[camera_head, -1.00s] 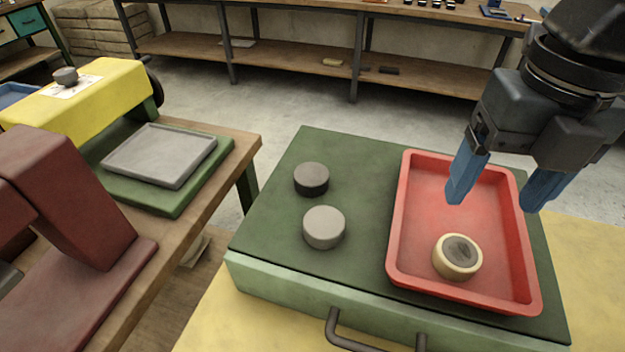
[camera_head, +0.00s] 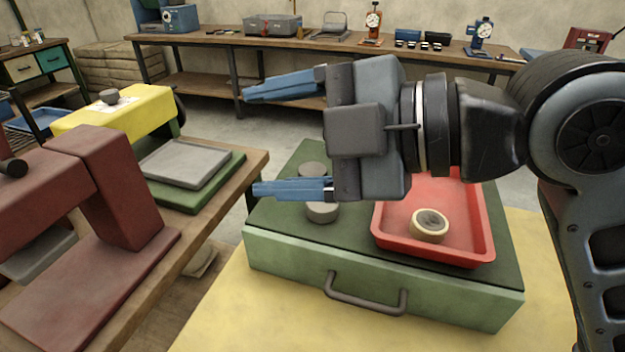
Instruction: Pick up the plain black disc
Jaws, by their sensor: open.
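The plain black disc (camera_head: 313,168) lies flat on the dark green top of the green drawer box (camera_head: 345,255). It is partly hidden behind my gripper. A lighter grey disc (camera_head: 322,214) lies just in front of it, its far part covered by a finger. My gripper (camera_head: 250,142) is open and empty, with its two blue fingers spread and pointing left. In the picture it overlaps the box's far left part and seems to be above it; the exact height is hard to tell. Neither disc is between the fingertips.
A bench at left carries a dark red press (camera_head: 105,190), a grey tray (camera_head: 186,163) and a yellow machine (camera_head: 120,110). A long workbench (camera_head: 225,38) stands behind.

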